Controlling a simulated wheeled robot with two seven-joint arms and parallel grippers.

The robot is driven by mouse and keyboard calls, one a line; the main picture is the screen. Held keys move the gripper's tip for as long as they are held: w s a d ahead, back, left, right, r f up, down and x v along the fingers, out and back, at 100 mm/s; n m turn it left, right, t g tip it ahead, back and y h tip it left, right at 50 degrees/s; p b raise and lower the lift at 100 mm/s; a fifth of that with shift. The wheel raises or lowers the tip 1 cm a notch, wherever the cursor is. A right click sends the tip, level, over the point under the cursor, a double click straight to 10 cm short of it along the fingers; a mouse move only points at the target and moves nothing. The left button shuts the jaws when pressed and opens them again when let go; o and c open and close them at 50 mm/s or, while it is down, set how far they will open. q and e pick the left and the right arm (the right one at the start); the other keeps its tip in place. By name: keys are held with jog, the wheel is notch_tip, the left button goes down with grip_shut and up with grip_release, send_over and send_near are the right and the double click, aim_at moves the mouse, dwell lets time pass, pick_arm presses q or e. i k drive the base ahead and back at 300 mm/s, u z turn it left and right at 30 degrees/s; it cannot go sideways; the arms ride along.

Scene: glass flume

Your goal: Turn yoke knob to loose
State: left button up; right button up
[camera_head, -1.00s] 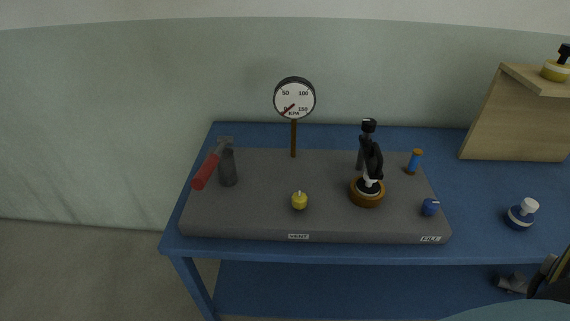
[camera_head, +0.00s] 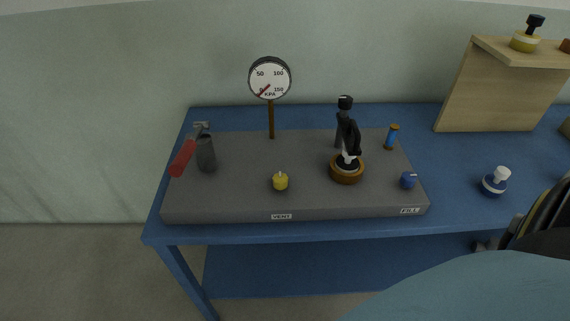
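A black yoke-like fitting (camera_head: 350,137) stands tilted over a brown round base (camera_head: 346,174) on the right part of the grey slab. The mark is too small to read. Neither gripper's fingertips show clearly. A dark part of my arm (camera_head: 543,222) is at the right edge, apart from the fitting.
A white-topped blue bottle (camera_head: 495,182) and wooden stand (camera_head: 495,90) are at right.

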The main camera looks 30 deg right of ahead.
aim_at(344, 102)
jog(key=z, duration=1.5)
jog(key=k, duration=1.25)
jog(key=z, duration=0.6)
jog(key=i, duration=1.75)
jog(key=u, duration=1.05)
